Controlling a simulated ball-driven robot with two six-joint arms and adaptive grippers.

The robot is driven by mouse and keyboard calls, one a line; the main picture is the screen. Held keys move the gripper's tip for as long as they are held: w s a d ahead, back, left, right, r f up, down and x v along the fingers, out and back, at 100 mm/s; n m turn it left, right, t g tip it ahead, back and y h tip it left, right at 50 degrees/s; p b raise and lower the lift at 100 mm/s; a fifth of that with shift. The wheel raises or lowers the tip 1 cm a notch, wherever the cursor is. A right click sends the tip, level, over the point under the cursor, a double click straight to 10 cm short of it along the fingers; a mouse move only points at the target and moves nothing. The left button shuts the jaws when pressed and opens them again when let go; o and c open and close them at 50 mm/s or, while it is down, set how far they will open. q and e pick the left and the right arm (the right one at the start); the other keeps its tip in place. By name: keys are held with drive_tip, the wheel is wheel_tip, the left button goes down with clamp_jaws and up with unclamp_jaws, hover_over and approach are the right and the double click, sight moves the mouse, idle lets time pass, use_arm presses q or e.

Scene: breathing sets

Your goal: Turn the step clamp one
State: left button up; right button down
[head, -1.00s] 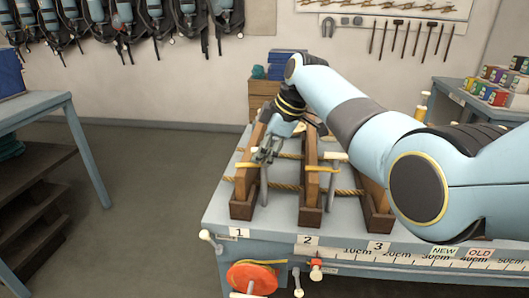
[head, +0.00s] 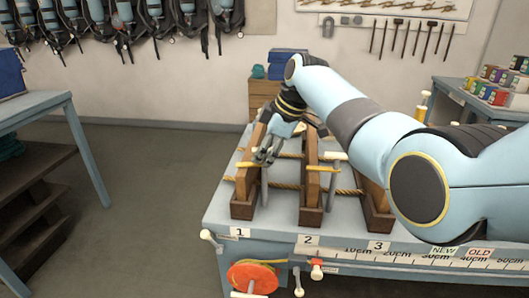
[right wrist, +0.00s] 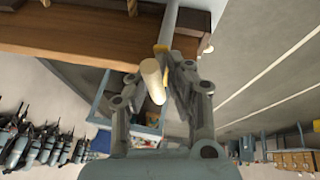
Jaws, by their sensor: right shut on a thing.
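Clamp one has a grey bar (head: 264,188) and a yellow jaw (head: 246,165) at the wooden board (head: 246,190) above label 1. My right gripper (head: 266,155) reaches down to the top of this clamp and covers much of its upper part. In the right wrist view, a pale round handle (right wrist: 152,82) lies between the fingers of the right gripper (right wrist: 158,73). The gripper is shut on it. A grey bar with a yellow part (right wrist: 163,46) shows just beyond. My left gripper is not in view.
A second clamp (head: 331,188) with a pale handle stands at the middle board. A rope (head: 288,187) runs across the boards on the blue bench. An orange reel (head: 253,277) hangs at the bench front. Open floor (head: 150,200) lies to the left.

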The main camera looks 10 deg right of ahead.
drive_tip(key=shift+w+d+r, duration=0.15)
drive_tip(key=shift+w+r, duration=0.25)
drive_tip(key=shift+r, duration=0.05)
drive_tip(key=c, duration=1.4)
unclamp_jaws()
drive_tip(key=shift+o, duration=0.6)
drive_tip(key=shift+f, duration=0.3)
drive_tip(key=shift+s+r, duration=0.1)
drive_tip(key=v, duration=1.2)
